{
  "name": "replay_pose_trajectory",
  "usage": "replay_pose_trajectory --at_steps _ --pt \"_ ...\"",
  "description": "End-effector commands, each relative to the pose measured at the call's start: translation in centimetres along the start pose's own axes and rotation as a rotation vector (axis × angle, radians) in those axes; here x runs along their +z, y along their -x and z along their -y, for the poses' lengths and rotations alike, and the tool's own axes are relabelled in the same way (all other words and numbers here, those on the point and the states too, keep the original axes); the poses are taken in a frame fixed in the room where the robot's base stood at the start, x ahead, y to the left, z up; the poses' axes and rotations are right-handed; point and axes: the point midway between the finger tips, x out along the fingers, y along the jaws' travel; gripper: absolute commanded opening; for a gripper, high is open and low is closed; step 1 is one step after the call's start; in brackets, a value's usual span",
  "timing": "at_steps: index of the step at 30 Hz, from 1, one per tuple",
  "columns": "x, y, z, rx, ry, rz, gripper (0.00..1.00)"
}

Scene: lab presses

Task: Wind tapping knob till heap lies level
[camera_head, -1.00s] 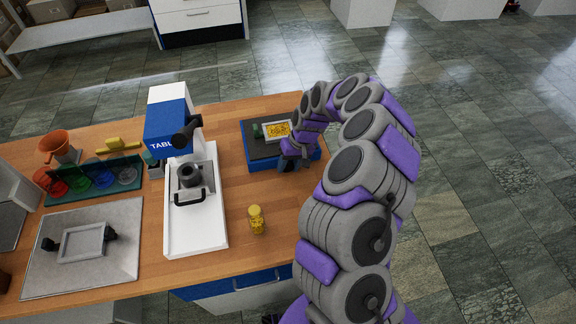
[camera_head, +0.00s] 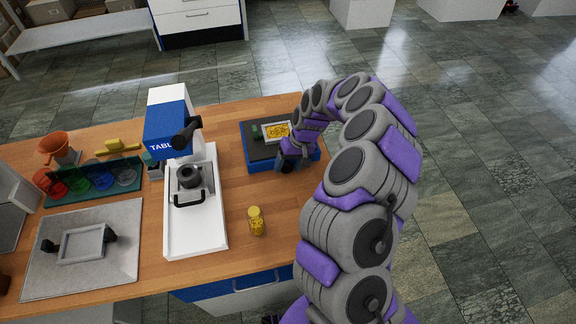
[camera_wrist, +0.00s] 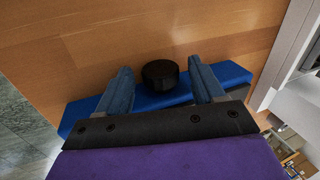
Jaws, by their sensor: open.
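The tapping knob (camera_wrist: 160,75) is a black round knob on the front of a blue base (camera_wrist: 233,74). In the wrist view it sits between the two open fingers of my gripper (camera_wrist: 164,84), with a gap on each side. In the head view the tapping unit is a blue base with a dark top (camera_head: 262,149) at the table's far right. A pale tray with a yellow heap (camera_head: 277,131) lies on it. My arm hides part of the unit, and the heap's exact shape is too small to tell.
A white and blue tablet press (camera_head: 190,200) stands left of the unit. A yellow jar (camera_head: 256,220) stands on the wooden table (camera_head: 235,185) in front of it. A green rack with coloured funnels (camera_head: 95,180) and a grey plate with a frame (camera_head: 125,220) are farther left.

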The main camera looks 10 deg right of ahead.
Motion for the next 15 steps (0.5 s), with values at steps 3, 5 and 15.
replay_pose_trajectory --at_steps 3,5,15 --pt "-0.1 2.3 0.0 0.001 0.0 -0.006 0.68" --pt "-0.1 3.6 0.0 0.001 -0.001 -0.006 0.68" --pt "-0.1 11.2 0.0 0.001 -0.001 -0.004 0.68"
